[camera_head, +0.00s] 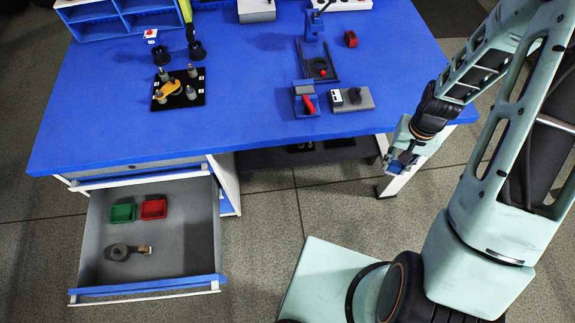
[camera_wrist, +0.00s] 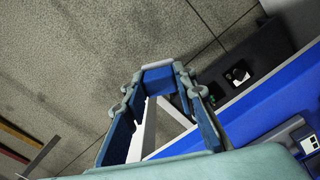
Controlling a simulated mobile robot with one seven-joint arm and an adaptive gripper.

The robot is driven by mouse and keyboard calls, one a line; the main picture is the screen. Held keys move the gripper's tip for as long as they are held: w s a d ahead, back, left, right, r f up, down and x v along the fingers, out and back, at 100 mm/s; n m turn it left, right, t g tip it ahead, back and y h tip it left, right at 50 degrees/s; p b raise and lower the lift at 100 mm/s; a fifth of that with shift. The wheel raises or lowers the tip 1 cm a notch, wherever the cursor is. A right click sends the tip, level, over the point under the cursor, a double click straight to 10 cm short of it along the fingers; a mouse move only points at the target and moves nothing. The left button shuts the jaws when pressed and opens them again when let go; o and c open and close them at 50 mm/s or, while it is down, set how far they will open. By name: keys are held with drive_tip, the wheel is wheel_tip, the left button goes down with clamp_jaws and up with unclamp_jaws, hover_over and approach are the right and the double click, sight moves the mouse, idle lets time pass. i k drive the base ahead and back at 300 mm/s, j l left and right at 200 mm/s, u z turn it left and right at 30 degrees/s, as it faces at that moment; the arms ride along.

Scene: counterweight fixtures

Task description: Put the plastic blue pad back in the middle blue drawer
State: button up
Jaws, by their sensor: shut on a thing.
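My gripper (camera_head: 401,161) hangs beside the right front edge of the blue table, above the floor. In the wrist view its two fingers (camera_wrist: 159,82) are closed in on a small blue piece with a pale edge, which I take for the blue pad (camera_wrist: 158,76). The drawer (camera_head: 185,240) with a blue front edge is pulled open at the lower left, under a closed drawer (camera_head: 140,170). It is far to the left of my gripper.
Fixtures and a black plate (camera_head: 178,101) stand on the blue table (camera_head: 240,110). A white table leg (camera_head: 397,180) is close to my gripper.

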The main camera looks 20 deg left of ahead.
sight(171, 250)
drive_tip(key=k+u, duration=0.2)
drive_tip(key=k, duration=0.45)
drive_tip(key=k+j+u, duration=0.25)
drive_tip(key=k+j, duration=0.15)
drive_tip(key=k+j+u, duration=0.15)
drive_tip(key=j, duration=0.2)
drive_tip(key=j+u, duration=0.1)
drive_tip(key=j, duration=0.2)
drive_tip(key=i+j+u, duration=0.1)
drive_tip(key=i+j, duration=0.15)
drive_tip(key=j, duration=0.15)
drive_tip(key=i+j+u, duration=0.15)
drive_tip(key=i+j, duration=0.1)
drive_tip(key=j, duration=0.1)
